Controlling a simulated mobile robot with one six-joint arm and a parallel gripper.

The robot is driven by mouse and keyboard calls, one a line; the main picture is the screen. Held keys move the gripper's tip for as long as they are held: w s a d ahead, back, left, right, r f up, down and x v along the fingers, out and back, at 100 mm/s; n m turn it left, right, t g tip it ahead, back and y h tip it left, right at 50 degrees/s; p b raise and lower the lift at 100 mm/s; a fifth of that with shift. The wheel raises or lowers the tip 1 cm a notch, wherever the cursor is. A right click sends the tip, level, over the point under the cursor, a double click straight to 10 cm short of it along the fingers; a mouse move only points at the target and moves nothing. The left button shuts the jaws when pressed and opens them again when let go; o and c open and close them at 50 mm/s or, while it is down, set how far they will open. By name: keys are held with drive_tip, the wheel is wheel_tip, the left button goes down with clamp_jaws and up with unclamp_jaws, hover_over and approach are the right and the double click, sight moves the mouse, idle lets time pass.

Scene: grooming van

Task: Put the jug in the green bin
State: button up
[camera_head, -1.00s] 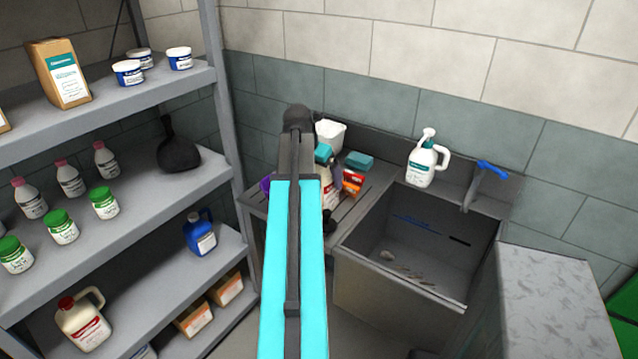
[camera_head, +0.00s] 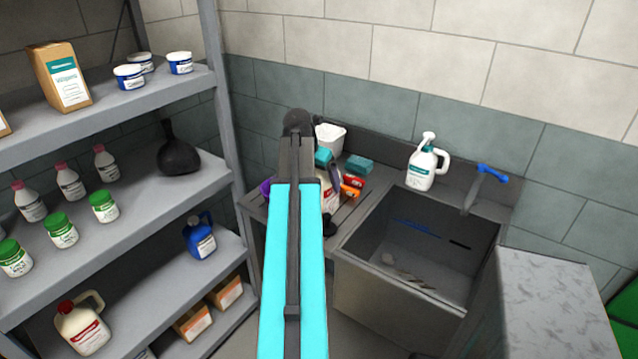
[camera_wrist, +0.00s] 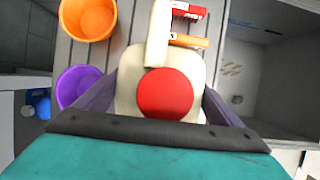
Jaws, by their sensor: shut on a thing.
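The jug (camera_wrist: 128,94) is cream with a red cap, seen from above in the wrist view, standing on the slatted drainboard beside the sink. My gripper (camera_wrist: 160,88) has a finger on each side of it and is shut on it. In the head view the jug (camera_head: 325,192) shows only in part, with its red label, behind my arm. A green surface (camera_head: 622,305) at the right edge of the head view may be the green bin; only a sliver shows and its opening is out of view.
An orange cup (camera_wrist: 88,18) and a purple cup (camera_wrist: 80,88) stand left of the jug. Red and orange boxes (camera_wrist: 188,40) lie close behind it. The sink basin (camera_head: 420,250) is to the right, with a tap (camera_head: 482,185) and pump bottle (camera_head: 425,165). Shelving (camera_head: 130,235) stands left.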

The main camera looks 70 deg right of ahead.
drive_tip(key=shift+r, duration=0.1)
drive_tip(key=shift+r+b, duration=1)
drive_tip(key=shift+r, duration=3.9)
